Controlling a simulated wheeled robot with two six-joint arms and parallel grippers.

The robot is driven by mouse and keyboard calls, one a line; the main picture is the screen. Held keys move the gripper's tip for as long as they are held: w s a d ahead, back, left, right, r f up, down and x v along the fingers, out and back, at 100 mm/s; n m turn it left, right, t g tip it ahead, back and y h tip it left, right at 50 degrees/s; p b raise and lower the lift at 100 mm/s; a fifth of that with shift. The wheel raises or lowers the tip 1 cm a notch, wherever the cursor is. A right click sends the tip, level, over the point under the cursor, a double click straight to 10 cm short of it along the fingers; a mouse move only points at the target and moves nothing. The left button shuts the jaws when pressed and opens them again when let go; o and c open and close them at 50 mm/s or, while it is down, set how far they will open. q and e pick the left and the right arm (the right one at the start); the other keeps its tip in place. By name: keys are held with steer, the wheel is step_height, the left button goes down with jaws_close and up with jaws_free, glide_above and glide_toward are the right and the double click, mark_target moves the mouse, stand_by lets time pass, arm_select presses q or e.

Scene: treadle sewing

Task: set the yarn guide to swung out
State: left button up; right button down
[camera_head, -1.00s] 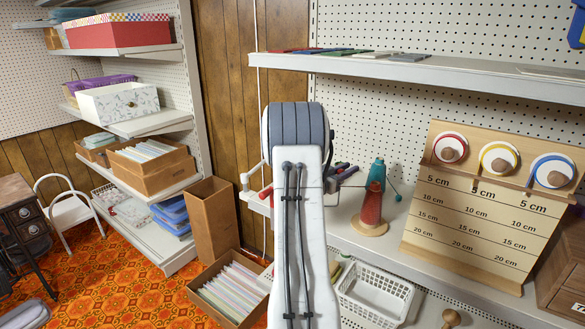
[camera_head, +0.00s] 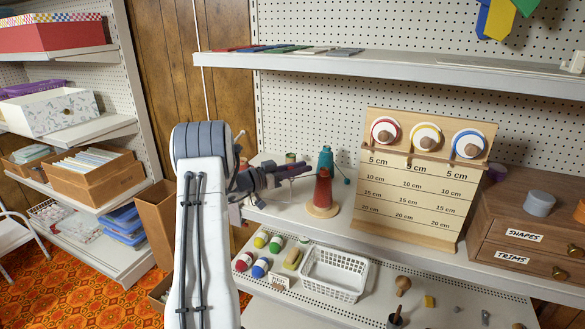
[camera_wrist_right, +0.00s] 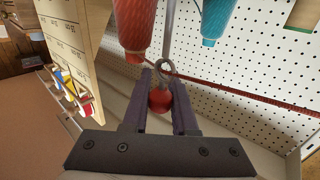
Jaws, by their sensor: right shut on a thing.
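My right gripper (camera_head: 303,170) reaches in beside the red and teal yarn cones on the middle shelf. In the right wrist view its two dark fingers (camera_wrist_right: 161,88) are shut on a small red ball (camera_wrist_right: 160,101). A grey metal ring (camera_wrist_right: 168,70) and an upright rod are close to the ball; these look like the yarn guide. The red cone (camera_wrist_right: 134,28) and the teal cone (camera_wrist_right: 217,18) hang into the top of that view. In the head view the guide is too small or covered to make out. The red cone (camera_head: 323,187) stands on a round wooden base. My left gripper is not seen.
A wooden length board (camera_head: 412,195) with three knobs stands right of the cones. Drawers (camera_head: 520,225) are farther right. A white basket (camera_head: 335,272) and several yarn balls are on the shelf below. In the wrist view a dark red strand (camera_wrist_right: 250,97) crosses the pegboard.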

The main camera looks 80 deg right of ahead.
steer(key=shift+s+a, duration=0.1)
steer(key=shift+s, duration=0.1)
steer(key=c, duration=0.7)
jaws_free()
steer(key=shift+w, duration=0.1)
steer(key=shift+w, duration=0.1)
steer(key=b+v, duration=0.2)
steer(key=v, duration=0.8)
steer(key=shift+a, duration=0.2)
steer(key=shift+w, duration=0.1)
